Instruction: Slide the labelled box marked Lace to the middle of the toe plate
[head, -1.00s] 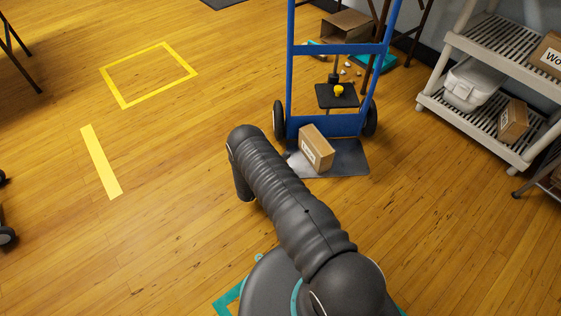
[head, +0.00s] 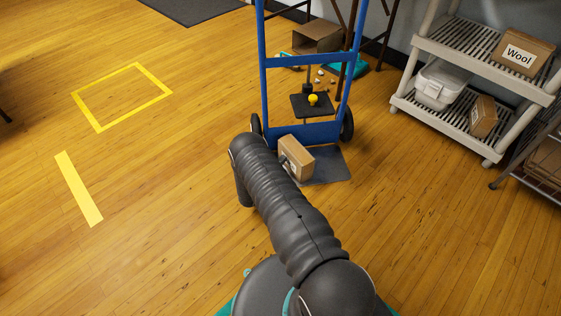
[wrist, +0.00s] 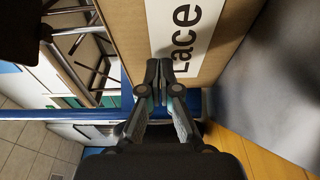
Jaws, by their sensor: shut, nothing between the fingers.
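The brown cardboard box marked Lace (head: 297,157) stands upright on the left part of the grey toe plate (head: 328,168) of the blue hand truck. Bare plate shows to its right. In the wrist view the Lace box (wrist: 128,28) fills the upper middle, its white label sideways. The plate (wrist: 282,95) shows at the right there. My gripper (wrist: 163,84) is shut and empty, its fingertips in front of the label face near the label's edge. I cannot tell whether they touch it. In the head view my arm hides much of the gripper and the plate's left part.
The blue hand truck frame (head: 305,133) rises behind the box. A dark platform with a yellow knob (head: 313,99) stands behind it. A shelf rack (head: 470,75) with a Wool box (head: 522,54) is at the right. The floor at left is open, with a yellow taped square (head: 122,97).

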